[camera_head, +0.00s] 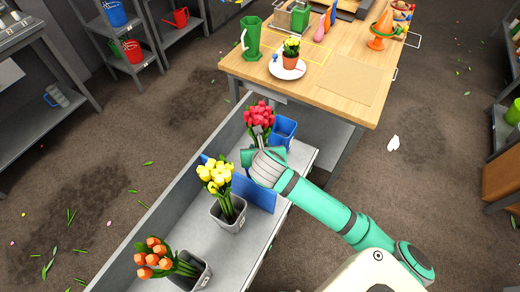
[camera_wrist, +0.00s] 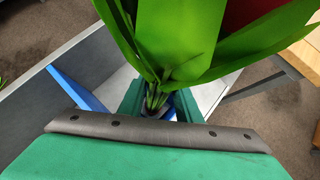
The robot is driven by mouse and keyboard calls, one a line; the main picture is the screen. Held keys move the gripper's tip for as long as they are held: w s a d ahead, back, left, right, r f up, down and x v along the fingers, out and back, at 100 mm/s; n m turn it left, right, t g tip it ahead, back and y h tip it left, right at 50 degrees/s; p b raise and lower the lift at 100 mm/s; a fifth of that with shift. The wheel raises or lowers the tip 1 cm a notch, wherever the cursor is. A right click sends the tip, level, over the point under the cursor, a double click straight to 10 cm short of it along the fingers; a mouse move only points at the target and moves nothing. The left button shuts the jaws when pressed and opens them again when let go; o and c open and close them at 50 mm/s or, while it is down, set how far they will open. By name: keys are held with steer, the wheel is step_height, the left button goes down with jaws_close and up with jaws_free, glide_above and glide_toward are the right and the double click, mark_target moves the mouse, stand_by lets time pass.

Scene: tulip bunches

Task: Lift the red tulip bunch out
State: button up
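The red tulip bunch (camera_head: 259,114) stands upright at the far end of the long grey trough. My gripper (camera_head: 262,142) is at its stems, just below the blooms. In the wrist view, broad green leaves (camera_wrist: 178,40) fill the upper middle and a little red shows at the top. The stems (camera_wrist: 157,97) run down between the two green fingers of my gripper (camera_wrist: 157,104), which look closed on them. The lower stem ends and any pot under them are hidden by my gripper.
Orange tulips (camera_head: 154,258) are nearer. A wooden table (camera_head: 345,82) adjoins the trough's far end.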

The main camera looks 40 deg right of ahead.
mark_target(261, 113)
jaws_close()
step_height(261, 113, up, 18)
steer(key=shift+r, duration=0.1)
stand_by(0.5)
